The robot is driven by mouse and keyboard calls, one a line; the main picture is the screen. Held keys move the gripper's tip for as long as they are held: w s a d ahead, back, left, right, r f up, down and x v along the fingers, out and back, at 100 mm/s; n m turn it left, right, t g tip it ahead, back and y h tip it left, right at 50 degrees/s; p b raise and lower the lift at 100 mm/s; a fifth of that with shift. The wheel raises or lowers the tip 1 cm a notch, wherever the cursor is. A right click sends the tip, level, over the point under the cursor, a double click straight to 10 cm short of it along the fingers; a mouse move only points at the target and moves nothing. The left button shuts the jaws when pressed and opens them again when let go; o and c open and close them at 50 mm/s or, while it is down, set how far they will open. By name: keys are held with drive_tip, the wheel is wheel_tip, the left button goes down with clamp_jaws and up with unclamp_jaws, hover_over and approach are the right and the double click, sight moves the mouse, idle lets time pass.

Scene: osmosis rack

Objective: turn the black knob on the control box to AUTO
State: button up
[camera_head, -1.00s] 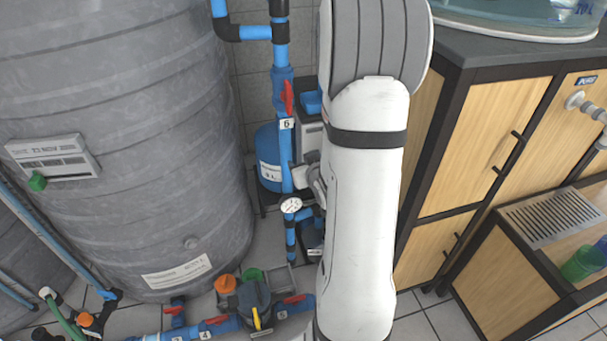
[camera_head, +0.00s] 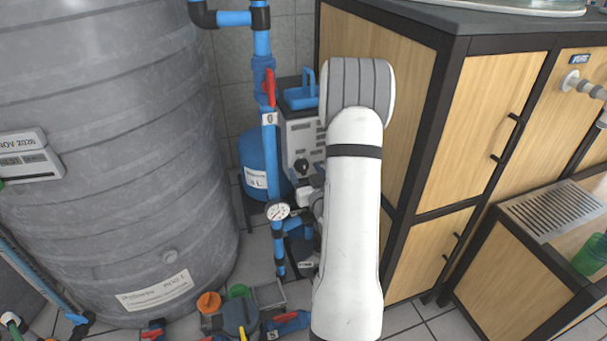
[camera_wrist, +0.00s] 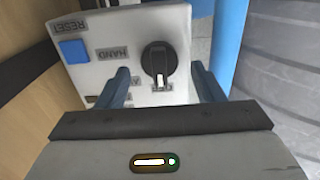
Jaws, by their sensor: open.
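The white control box (camera_wrist: 110,25) fills the upper middle of the wrist view. Its black knob (camera_wrist: 158,60) has a white pointer mark that faces the bottom of that picture. A HAND label sits left of the knob; another label, nearer my left finger, is partly hidden, so I cannot read it. A blue button (camera_wrist: 73,51) lies beside the RESET label. My gripper (camera_wrist: 163,78) is open, with one finger on each side of the knob in the picture. I cannot tell whether either finger touches it. In the head view my arm hides much of this area.
A large grey tank (camera_head: 110,150) stands at left. A blue vertical pipe (camera_head: 269,165) with a red valve handle (camera_head: 269,87) and a gauge (camera_head: 277,211) runs near my arm. A wooden cabinet (camera_head: 385,100) stands close at right. A blue pressure vessel (camera_head: 255,160) is behind the pipe.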

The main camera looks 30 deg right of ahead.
drive_tip(key=shift+w+d, duration=0.1)
drive_tip(key=shift+w, duration=0.5)
drive_tip(key=c, duration=0.9)
drive_tip(key=shift+c, duration=0.3)
